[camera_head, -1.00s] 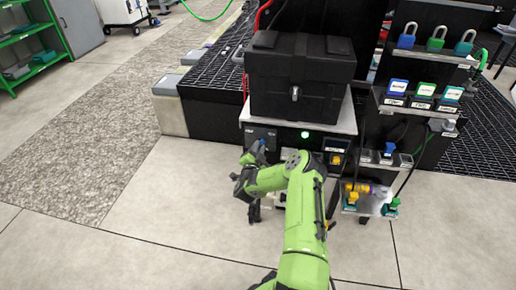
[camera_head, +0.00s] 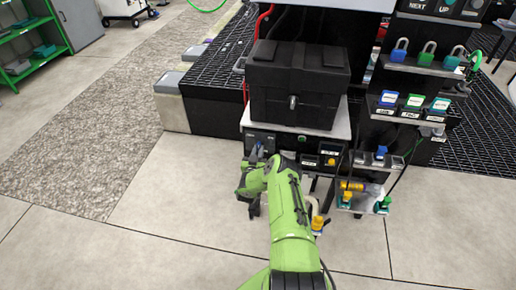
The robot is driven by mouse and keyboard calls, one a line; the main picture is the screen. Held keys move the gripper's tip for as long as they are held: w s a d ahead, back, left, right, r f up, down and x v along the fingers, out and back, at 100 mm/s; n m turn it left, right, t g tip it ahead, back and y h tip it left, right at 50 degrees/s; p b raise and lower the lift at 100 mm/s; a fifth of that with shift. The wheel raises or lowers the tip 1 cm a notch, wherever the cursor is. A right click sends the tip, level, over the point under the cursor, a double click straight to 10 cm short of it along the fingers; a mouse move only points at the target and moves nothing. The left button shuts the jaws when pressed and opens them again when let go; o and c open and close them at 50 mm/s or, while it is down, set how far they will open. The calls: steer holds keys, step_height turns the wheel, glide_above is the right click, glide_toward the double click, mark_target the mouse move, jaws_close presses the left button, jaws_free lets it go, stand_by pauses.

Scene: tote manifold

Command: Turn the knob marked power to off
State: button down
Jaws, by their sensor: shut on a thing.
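The control panel (camera_head: 284,141) is the dark front face below a big black box. A small knob (camera_head: 258,151), bluish and mostly hidden by my gripper, is at the panel's left end. My gripper (camera_head: 255,158) is at this knob and shut on it; the fingertips are small and partly hidden by my green arm. The label by the knob is too small to read, and I cannot tell which way the knob points. A round indicator light (camera_head: 302,139) in the middle of the panel looks dark.
The black box (camera_head: 297,85) rests on a pale shelf above the panel. To the right, a rack holds padlocks (camera_head: 425,54) and coloured labelled blocks (camera_head: 413,102). A small fixture with yellow and green fittings (camera_head: 361,190) stands lower right. The floor at left is clear.

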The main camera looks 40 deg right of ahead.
steer(key=shift+s+n+p, duration=0.1)
steer(key=shift+n+p, duration=1.2)
steer(key=shift+n, duration=2.5)
steer(key=shift+f+n, duration=0.1)
steer(key=shift+n, duration=0.2)
steer(key=c, duration=1.1)
jaws_free()
steer(key=p+v, duration=0.6)
steer(key=v, duration=0.9)
steer(key=shift+s+a, duration=0.2)
steer(key=shift+a, duration=0.1)
steer(key=shift+w, duration=0.1)
